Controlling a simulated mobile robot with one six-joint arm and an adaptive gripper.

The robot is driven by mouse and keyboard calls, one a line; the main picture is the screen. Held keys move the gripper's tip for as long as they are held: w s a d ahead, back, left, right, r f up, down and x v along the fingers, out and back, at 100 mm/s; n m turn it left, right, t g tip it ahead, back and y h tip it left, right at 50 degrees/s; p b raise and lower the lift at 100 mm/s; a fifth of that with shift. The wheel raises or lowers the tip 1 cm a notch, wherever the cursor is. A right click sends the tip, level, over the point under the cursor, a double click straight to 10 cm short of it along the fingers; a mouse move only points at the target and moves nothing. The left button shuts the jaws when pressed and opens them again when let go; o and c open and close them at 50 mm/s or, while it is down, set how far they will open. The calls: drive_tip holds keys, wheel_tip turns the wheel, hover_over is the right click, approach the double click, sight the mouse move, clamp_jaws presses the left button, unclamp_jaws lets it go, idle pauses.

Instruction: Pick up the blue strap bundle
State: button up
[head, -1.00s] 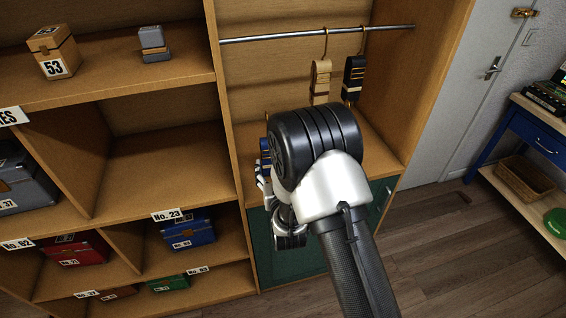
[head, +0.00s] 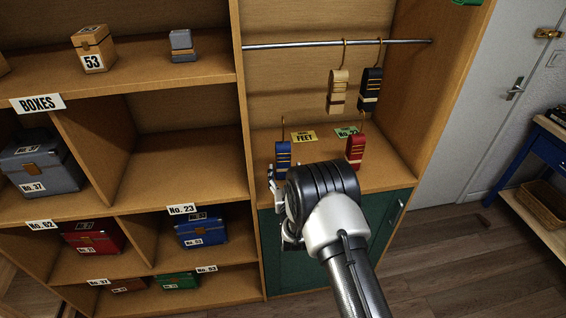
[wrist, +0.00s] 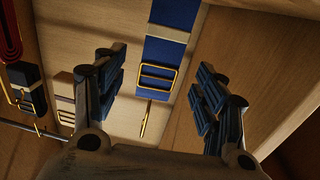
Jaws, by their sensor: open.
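The blue strap bundle (head: 283,154) stands upright on the wooden shelf at the left of the open compartment, with a thin metal hook rising from its top. Its lower part is hidden behind my gripper (head: 279,183) in the head view. In the wrist view the blue bundle (wrist: 166,48) shows with a cream band, a gold buckle and a gold hook. It lies between the spread fingers of my open gripper (wrist: 161,68), with a visible gap on each side. I cannot tell how far the fingertips are from it in depth.
A tan bundle (head: 338,90) and a dark bundle (head: 371,88) hang from the metal rod (head: 300,45). A red bundle (head: 355,150) stands to the right on the shelf. Yellow (head: 303,137) and green labels lie behind. A wooden divider (head: 241,130) is close on the left.

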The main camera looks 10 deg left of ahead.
sight(284, 162)
drive_tip(key=w, duration=0.2)
drive_tip(key=w+a+b, duration=0.1)
drive_tip(key=w, duration=0.2)
drive_tip(key=shift+w+a+r, duration=0.1)
drive_tip(key=shift+w, duration=0.2)
drive_tip(key=shift+c, duration=0.5)
drive_tip(key=shift+r, duration=0.1)
drive_tip(key=c, duration=1.2)
